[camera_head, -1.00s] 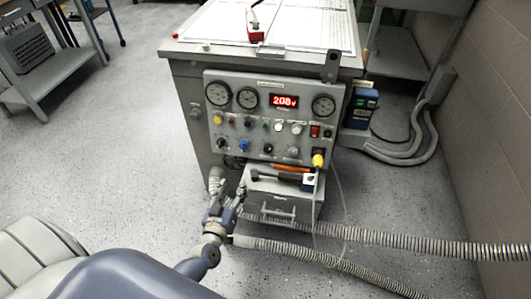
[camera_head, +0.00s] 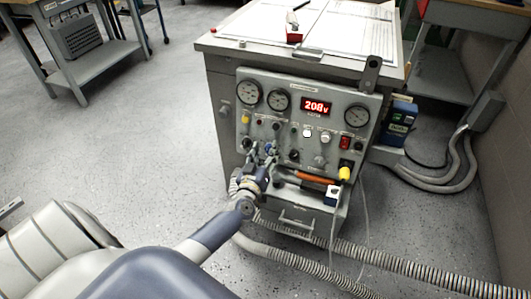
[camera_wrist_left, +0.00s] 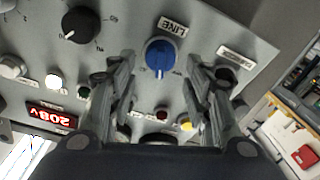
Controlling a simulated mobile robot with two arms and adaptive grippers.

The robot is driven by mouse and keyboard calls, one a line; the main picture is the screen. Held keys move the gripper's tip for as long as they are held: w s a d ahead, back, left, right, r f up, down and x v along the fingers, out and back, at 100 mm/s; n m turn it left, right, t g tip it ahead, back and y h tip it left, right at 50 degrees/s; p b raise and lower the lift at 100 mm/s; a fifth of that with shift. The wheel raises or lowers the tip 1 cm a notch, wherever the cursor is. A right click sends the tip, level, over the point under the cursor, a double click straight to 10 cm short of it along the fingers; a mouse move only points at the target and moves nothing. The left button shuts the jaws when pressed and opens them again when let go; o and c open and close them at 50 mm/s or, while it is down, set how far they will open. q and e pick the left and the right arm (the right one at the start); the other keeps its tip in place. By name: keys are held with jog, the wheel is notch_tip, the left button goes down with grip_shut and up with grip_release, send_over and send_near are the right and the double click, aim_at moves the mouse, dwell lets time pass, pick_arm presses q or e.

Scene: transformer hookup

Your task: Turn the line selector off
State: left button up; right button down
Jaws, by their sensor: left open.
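The line selector is a blue knob (camera_wrist_left: 158,58) under a "LINE" label on the grey control panel (camera_head: 300,85). It sits between the fingers in the left wrist view, with a light pointer mark on its face. My left gripper (camera_wrist_left: 160,72) is open, one finger on each side of the knob; I cannot tell if either touches it. In the head view my left gripper (camera_head: 264,152) is at the lower left of the panel and largely covers the knob. My right gripper does not show.
A black knob (camera_wrist_left: 82,24) is beside the selector. The red display (camera_head: 317,106) reads 208V. An orange-handled tool (camera_head: 313,177) lies on a ledge below the panel. A yellow plug (camera_head: 345,173) is at the panel's lower right. Ribbed hoses (camera_head: 350,255) run across the floor.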

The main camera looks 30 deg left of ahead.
pick_arm(q)
jog(key=shift+w, duration=0.15)
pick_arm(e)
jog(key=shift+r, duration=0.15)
pick_arm(q)
jog(key=shift+c, duration=0.2)
jog(key=c, duration=1)
jog(key=n+p, duration=0.1)
jog(key=n, duration=0.1)
jog(key=n+y+p, duration=0.1)
jog(key=n, duration=0.1)
jog(key=n+g, duration=0.1)
jog(key=n, duration=0.1)
jog(key=shift+a+f+n+p, duration=0.1)
jog(key=shift+a+n+p, duration=0.15)
jog(key=shift+n+p, duration=0.15)
jog(key=shift+f+n+g+p, duration=0.1)
jog(key=shift+n+g+p, duration=0.2)
jog(key=shift+n, duration=0.8)
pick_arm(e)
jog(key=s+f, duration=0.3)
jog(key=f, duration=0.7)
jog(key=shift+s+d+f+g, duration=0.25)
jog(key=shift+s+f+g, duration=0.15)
